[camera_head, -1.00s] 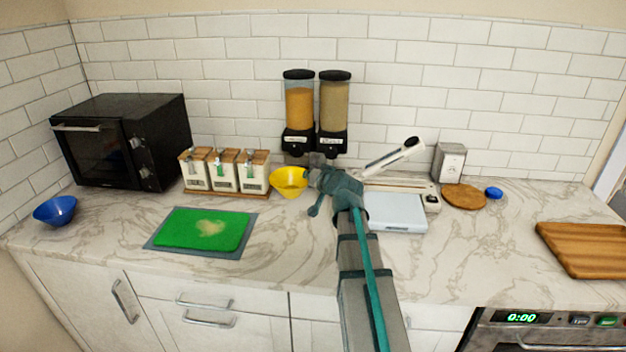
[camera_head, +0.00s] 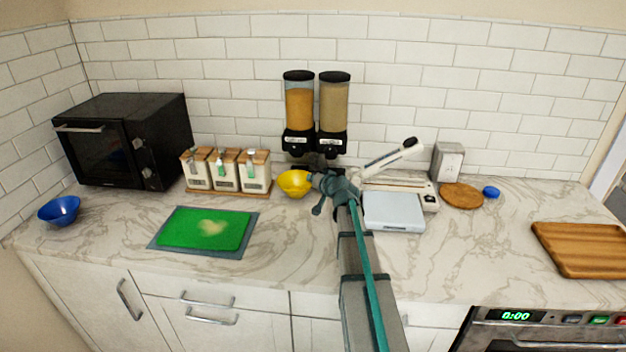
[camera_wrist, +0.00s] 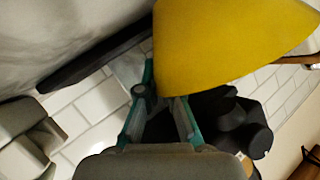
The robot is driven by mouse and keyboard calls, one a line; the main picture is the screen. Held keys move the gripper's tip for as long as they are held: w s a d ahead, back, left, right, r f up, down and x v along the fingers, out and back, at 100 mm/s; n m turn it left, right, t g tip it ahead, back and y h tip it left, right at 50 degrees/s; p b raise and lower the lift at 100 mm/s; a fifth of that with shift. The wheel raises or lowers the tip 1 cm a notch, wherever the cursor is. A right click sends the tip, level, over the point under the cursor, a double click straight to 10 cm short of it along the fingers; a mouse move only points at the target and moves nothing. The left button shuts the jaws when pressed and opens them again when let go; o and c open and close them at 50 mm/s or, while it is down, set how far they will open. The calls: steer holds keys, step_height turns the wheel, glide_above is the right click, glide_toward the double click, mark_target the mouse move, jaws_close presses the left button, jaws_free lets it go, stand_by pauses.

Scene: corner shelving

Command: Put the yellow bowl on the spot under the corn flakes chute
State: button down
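The yellow bowl (camera_head: 294,184) is at my gripper (camera_head: 316,181), in front of the dispenser and just right of the jars. In the wrist view the bowl (camera_wrist: 228,45) fills the upper right, and my gripper's fingers (camera_wrist: 164,98) close at its edge. It looks tilted; whether it touches the counter I cannot tell. The wall dispenser has a left chute with orange contents (camera_head: 299,105) and a right chute with tan contents (camera_head: 333,107). Their labels are too small to read. The spot below the chutes is partly hidden by the bowl and my gripper.
Three jars (camera_head: 225,171) stand left of the bowl. A white scale (camera_head: 393,212) and a pale device with a raised lever (camera_head: 392,155) are right of my gripper. A green board (camera_head: 203,230) lies front left. A blue bowl (camera_head: 59,210) sits far left.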

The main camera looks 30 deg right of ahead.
steer(key=shift+w+f, duration=0.15)
steer(key=shift+d+f, duration=0.1)
steer(key=shift+f, duration=0.15)
steer(key=shift+f, duration=0.2)
steer(key=c, duration=1.3)
jaws_free()
steer(key=shift+r, duration=0.15)
steer(key=shift+r, duration=0.1)
steer(key=b+v, duration=0.2)
steer(key=v, duration=1)
steer(key=shift+w, duration=0.1)
